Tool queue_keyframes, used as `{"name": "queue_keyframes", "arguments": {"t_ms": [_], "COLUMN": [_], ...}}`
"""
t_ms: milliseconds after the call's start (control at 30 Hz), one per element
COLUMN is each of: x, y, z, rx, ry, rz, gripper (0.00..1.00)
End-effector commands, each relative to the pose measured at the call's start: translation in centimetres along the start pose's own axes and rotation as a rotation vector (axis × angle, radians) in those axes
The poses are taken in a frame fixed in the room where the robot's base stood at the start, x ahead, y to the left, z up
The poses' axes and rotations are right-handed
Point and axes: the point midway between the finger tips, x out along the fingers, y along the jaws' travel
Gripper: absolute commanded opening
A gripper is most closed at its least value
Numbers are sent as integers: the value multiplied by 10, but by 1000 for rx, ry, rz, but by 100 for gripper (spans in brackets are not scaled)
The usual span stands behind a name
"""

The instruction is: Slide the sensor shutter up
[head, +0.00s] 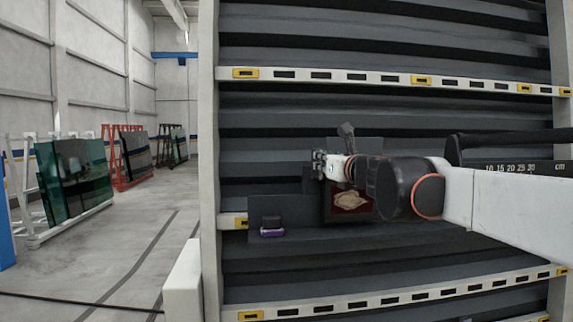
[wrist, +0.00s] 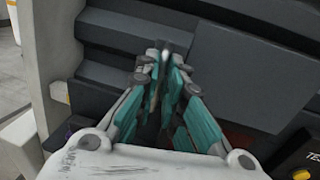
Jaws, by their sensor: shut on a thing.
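The sensor shutter appears to be the flat dark grey panel (head: 368,146) behind my wrist, and it shows large in the wrist view (wrist: 240,70). Below it is an open recess with a red inside (head: 348,213) and a crumpled tan cloth-like thing (head: 350,200) in it. My gripper (wrist: 163,62) has its teal-padded fingers closed together at the tips, at the panel's left edge. It is shut on a small part there that the fingers mostly hide, seemingly the shutter's handle. In the head view my wrist hides the contact.
A dark plate left of the recess bears a black and purple block (head: 272,227). White slotted rails (head: 370,78) cross the washer above and below. A black bar with a centimetre scale (head: 510,150) is at right. Glass racks (head: 75,185) stand far left.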

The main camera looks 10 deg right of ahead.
Motion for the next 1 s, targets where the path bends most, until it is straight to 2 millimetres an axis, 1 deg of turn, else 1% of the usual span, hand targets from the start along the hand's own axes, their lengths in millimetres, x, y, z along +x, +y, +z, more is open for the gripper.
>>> {"name": "queue_keyframes", "arguments": {"t_ms": [33,67,100,433,533,667,900,1000], "x": [0,0,0,0,0,0,0,0], "y": [1,1,1,0,0,0,1,1], "z": [0,0,0,0,5,23,68,82], "rx": [-3,-3,-3,-1,-1,-1,-1,-1], "ry": [0,0,0,0,0,0,0,0], "rz": [2,2,2,1,0,1,1,1], "gripper": [11,18,27,28,28,28,28,28]}}
